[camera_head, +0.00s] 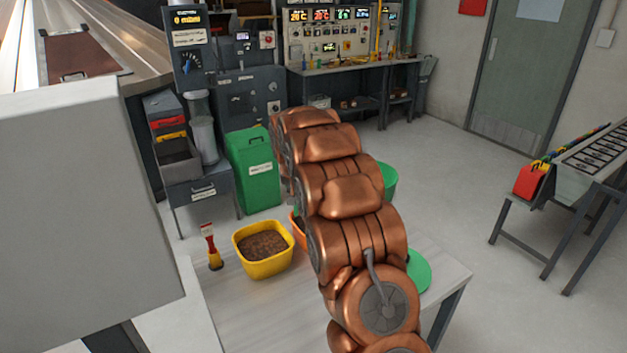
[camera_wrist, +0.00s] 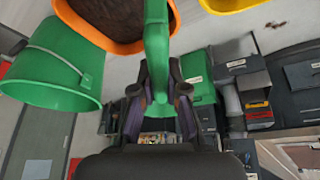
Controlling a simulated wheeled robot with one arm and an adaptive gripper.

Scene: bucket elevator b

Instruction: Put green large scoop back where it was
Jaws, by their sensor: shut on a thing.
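The green large scoop (camera_wrist: 157,45) shows in the wrist view as a green handle running up from between the fingers of my gripper (camera_wrist: 158,90) and out at the top edge. The gripper is shut on it. The scoop's far end is out of the wrist view. In the head view my copper arm hides the gripper and most or all of the scoop. An orange tub (camera_wrist: 103,42) with brown material lies just left of the scoop in the wrist view; in the head view only an edge of this tub (camera_head: 298,230) shows.
A yellow tub (camera_head: 263,268) of brown granules and a red-and-yellow brush (camera_head: 212,247) stand on the pale table (camera_head: 235,315). A green round piece (camera_head: 420,270) lies right of my arm. A green bucket (camera_head: 389,181) stands behind it. A green bin (camera_head: 254,170) stands beyond the table.

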